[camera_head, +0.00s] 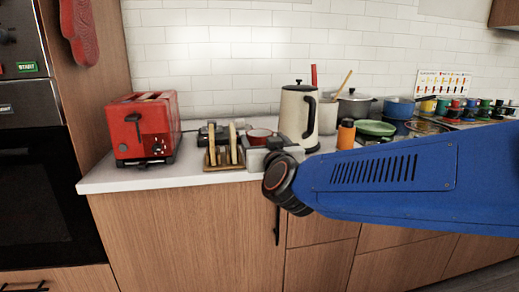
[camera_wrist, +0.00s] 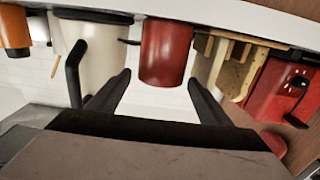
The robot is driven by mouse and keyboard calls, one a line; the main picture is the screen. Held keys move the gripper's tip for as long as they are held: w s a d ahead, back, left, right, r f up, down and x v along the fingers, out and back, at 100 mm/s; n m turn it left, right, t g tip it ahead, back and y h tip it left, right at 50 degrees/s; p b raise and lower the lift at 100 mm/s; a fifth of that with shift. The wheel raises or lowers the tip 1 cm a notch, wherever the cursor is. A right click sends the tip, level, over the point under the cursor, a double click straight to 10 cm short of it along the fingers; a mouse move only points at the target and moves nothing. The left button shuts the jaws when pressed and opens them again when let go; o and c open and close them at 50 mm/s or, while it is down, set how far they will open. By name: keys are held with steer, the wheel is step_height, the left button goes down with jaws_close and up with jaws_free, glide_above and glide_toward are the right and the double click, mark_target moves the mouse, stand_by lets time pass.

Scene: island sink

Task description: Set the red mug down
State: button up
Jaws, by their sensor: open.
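The red mug (camera_wrist: 166,52) stands on the white counter, which runs along the top of the inverted wrist view. My gripper (camera_wrist: 160,78) is open there, one dark finger toward each side of the mug, with visible gaps between fingers and mug. In the head view the red mug (camera_head: 260,135) shows only in part above my gripper (camera_head: 258,152), between the wooden rack and the cream kettle. My gripper hides its lower part there, and the fingertips are hard to make out.
The cream kettle (camera_head: 296,112) stands close to the mug's right, the wooden rack (camera_head: 224,163) close to its left. A red toaster (camera_head: 142,126) is further left. An orange bottle (camera_head: 346,135) and pots stand to the right. The counter's front edge is near my gripper.

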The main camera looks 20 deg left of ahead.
mark_target(258, 132)
steer(key=shift+f+x, duration=0.1)
steer(key=shift+x, duration=1.25)
steer(key=shift+f+x, duration=0.15)
steer(key=shift+x, duration=1.15)
steer(key=c, duration=1.1)
steer(key=shift+r, duration=0.2)
step_height(258, 132, up, 10)
steer(key=shift+s+f, duration=0.15)
steer(key=shift+f, duration=0.1)
